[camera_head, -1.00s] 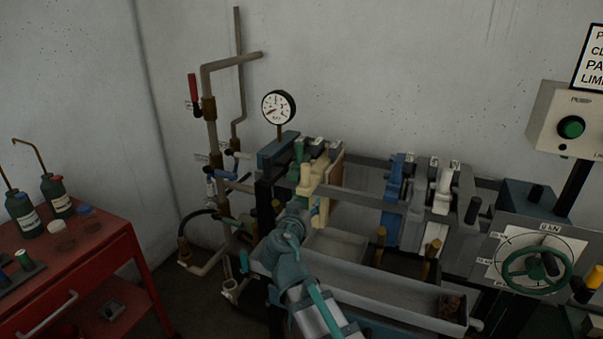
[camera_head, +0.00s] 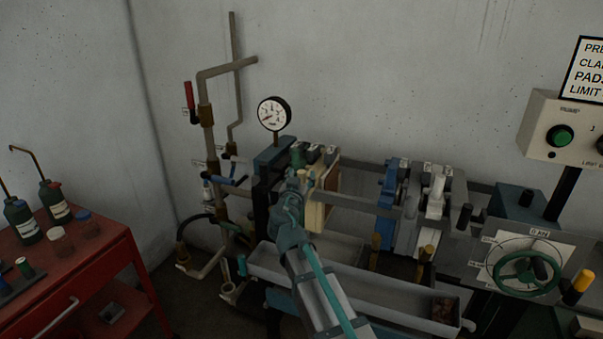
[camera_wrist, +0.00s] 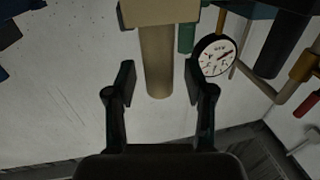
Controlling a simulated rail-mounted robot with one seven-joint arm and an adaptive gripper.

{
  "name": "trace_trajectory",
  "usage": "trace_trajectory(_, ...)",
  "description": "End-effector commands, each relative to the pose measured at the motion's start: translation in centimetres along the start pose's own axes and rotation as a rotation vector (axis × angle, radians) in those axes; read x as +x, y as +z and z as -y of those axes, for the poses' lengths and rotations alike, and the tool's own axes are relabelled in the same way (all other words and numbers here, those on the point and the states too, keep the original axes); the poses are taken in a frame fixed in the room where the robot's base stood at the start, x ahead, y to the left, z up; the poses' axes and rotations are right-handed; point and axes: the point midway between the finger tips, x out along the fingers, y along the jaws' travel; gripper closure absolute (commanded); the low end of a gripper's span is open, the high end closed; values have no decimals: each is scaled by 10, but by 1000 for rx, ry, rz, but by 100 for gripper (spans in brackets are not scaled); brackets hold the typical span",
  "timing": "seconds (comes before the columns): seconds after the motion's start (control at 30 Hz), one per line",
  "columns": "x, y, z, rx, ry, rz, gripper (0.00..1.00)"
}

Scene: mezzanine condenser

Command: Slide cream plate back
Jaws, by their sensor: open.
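The cream plate (camera_head: 316,215) hangs in the left part of the press rack, beside the green and brown plates. Its cream handle (camera_wrist: 157,62) sticks out between the two fingers of my gripper (camera_wrist: 159,72) in the wrist view, with a gap visible on each side. My gripper (camera_head: 293,188) is open at the near left side of the cream plate and covers part of it in the head view.
A pressure gauge (camera_head: 274,114) stands behind the rack's left end and shows close by in the wrist view (camera_wrist: 214,56). Blue plates (camera_head: 390,200) and white plates (camera_head: 434,205) hang farther right. A long grey trough (camera_head: 350,287) runs below.

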Motion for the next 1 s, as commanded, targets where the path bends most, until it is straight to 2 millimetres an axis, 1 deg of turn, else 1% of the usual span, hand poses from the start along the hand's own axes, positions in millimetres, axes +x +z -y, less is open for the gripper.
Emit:
trace_trajectory(0.03,4,-1,0,0,1,1,46)
trace_trajectory(0.1,6,0,0,0,1,1,46)
trace_trajectory(0.37,7,1,-1,0,1,1,46)
trace_trajectory(0.4,7,1,-1,0,1,1,48)
trace_trajectory(0.67,7,1,-1,0,1,1,91)
trace_trajectory(0.7,7,1,-1,0,1,1,98)
trace_trajectory(0.73,7,1,-1,0,1,1,100)
trace_trajectory(1.0,7,1,0,-1,1,1,100)
